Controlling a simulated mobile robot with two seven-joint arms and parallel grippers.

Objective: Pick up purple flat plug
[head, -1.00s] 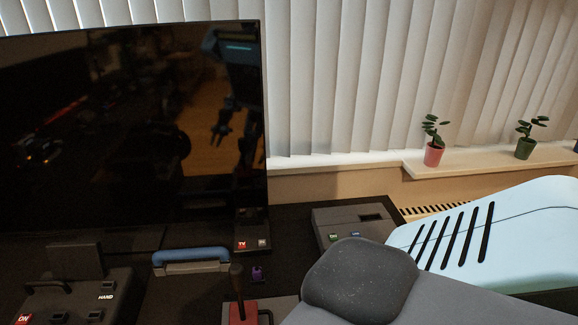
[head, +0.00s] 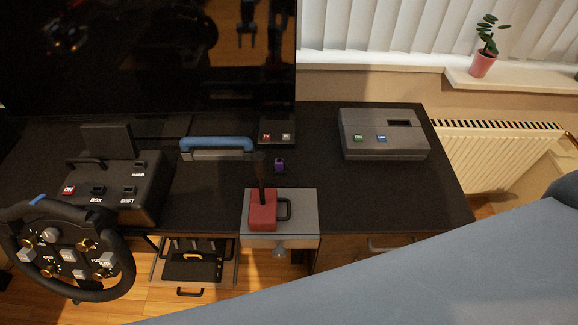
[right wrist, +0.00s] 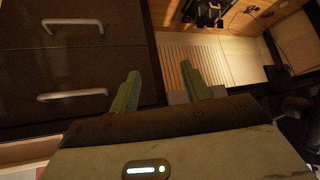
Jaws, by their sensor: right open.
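The purple flat plug (head: 279,165) is a small purple piece on the black desk (head: 350,195). In the head view it lies just behind the red-based shifter (head: 263,210) and in front of the small box with red and grey buttons (head: 277,138). My right gripper (right wrist: 165,92) shows only in the right wrist view. Its two greenish fingers are apart with nothing between them, near drawer fronts and over the floor. The plug is not in that view. My left gripper is in neither current view.
A steering wheel (head: 68,250) and control box (head: 118,188) stand at the left. A blue-handled object (head: 217,147) lies left of the plug, and a grey box (head: 384,135) stands at the right. The desk right of the shifter is clear. Drawers with handles (right wrist: 72,96) face my right gripper.

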